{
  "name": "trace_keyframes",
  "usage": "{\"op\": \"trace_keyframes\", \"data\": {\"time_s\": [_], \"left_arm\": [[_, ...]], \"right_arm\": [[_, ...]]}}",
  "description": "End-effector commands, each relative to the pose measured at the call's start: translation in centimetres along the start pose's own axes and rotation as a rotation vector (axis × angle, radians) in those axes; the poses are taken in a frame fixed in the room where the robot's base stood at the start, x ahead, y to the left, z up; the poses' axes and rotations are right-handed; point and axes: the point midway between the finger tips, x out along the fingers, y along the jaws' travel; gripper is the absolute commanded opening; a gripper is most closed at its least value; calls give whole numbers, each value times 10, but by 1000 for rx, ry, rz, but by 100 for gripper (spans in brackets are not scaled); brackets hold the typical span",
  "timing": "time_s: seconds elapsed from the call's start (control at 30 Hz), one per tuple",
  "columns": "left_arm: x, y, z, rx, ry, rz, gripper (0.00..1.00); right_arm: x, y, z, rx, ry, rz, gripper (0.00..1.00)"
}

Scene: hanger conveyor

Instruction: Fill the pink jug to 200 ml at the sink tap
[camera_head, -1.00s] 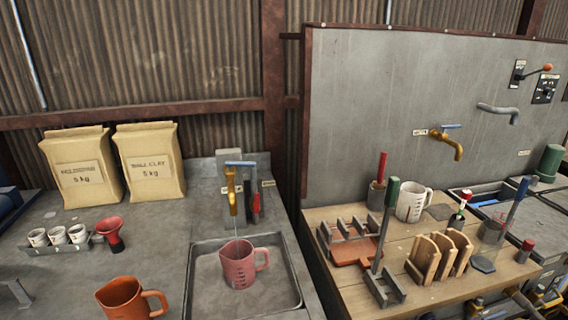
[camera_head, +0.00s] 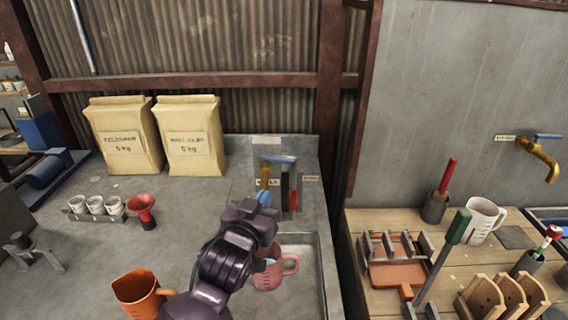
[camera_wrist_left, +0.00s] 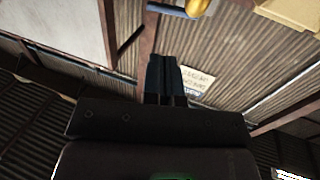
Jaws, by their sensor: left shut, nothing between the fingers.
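The pink jug (camera_head: 288,266) stands upright in the sink basin (camera_head: 322,272) in the head view. My left arm hides its left part, and I cannot read its water level. The brass sink tap (camera_head: 265,173) with its blue lever (camera_head: 279,158) is above and behind the jug. My left gripper (camera_head: 263,199) is raised just below and in front of the tap; whether it touches is unclear. In the left wrist view its fingers (camera_wrist_left: 164,76) are shut together and empty, with the brass tap (camera_wrist_left: 197,7) beyond their tips. My right gripper is out of view.
An orange jug (camera_head: 138,294) stands on the counter left of my arm. A wooden bench (camera_head: 362,222) with tools and a white mug (camera_head: 484,219) is at right.

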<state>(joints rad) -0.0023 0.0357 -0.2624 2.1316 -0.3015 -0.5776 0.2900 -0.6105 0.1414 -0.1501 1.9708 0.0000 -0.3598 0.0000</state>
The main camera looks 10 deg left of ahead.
Motion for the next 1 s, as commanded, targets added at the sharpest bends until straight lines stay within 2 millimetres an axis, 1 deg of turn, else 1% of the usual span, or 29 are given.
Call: {"op": "trace_keyframes", "data": {"time_s": [0.4,0.6,0.8,1.0], "left_arm": [[71,0,-2,2,0,0,0],[102,0,-2,1,0,1,0],[120,0,-1,2,0,0,0],[127,0,-1,0,1,1,0]], "right_arm": [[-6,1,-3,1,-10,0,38],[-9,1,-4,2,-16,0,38],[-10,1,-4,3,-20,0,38],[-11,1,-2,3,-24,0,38]]}}
